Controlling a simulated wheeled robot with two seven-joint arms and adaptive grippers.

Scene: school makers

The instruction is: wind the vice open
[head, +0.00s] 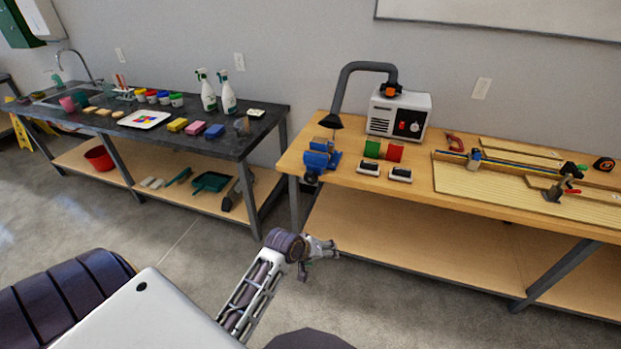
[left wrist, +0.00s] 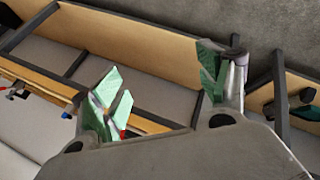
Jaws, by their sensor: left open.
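The blue vice (head: 319,157) is mounted at the left front corner of the wooden workbench (head: 420,187). A dark round part (head: 312,178) shows low on its front; the handle is too small to make out. I cannot tell how far its jaws stand apart. My left gripper (head: 325,250) is in front of and below the bench top, well short of the vice and touching nothing. In the left wrist view my left gripper (left wrist: 161,84) is open and empty, with green-padded fingers spread. I cannot make out the vice there. My right gripper is not in view.
A white fume extractor (head: 399,115) with a bent hose stands behind the vice. A dark-topped sink bench (head: 160,134) stands at the left. The floor between the benches is clear.

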